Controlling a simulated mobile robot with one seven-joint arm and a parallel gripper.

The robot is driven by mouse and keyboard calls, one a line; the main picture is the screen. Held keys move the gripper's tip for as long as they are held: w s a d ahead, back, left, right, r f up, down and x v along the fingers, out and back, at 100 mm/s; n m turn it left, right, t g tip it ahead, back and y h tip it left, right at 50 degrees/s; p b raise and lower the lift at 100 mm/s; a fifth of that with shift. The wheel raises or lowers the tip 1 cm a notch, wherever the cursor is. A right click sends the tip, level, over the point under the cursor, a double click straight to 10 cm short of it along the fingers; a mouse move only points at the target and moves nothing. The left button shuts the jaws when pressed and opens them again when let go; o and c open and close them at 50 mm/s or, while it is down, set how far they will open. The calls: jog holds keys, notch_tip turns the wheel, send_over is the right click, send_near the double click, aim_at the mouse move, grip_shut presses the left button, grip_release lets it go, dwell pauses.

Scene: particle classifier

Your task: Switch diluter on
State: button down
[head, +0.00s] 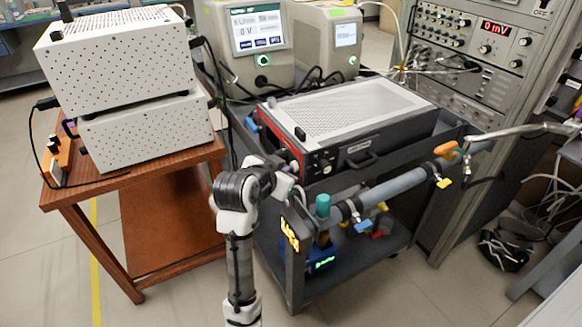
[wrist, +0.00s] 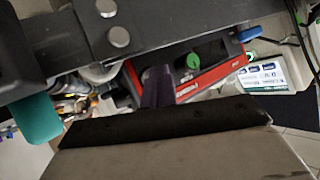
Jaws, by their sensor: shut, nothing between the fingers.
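A black box with a red-edged front and perforated grey lid (head: 350,112) lies on the dark cart; it is the likely diluter, but its label is too small to read. Small controls (head: 323,168) sit at its front left corner. The red-edged front also shows in the wrist view (wrist: 212,72), with a green oval on a dark panel. My gripper (head: 288,182) is shut and empty, close to that front corner and partly hidden by my wrist. I cannot tell whether it touches anything. No switch position can be made out.
The cart's dark frame (wrist: 62,45) crosses close in the wrist view. A grey pipe (head: 400,183) with a teal cap (head: 322,205) runs along the cart's front. White perforated boxes (head: 145,130) stand on a brown table (head: 130,235) at left. Two lit-screen instruments (head: 262,45) stand behind.

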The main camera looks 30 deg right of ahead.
jog(key=shift+d, duration=0.55)
dwell(0.6)
jog(key=shift+a, duration=1.25)
jog(key=shift+a, duration=0.15)
jog(key=a+p, duration=0.1)
jog(key=a, duration=0.3)
jog(key=shift+s+a, duration=0.1)
jog(key=shift+a, duration=0.3)
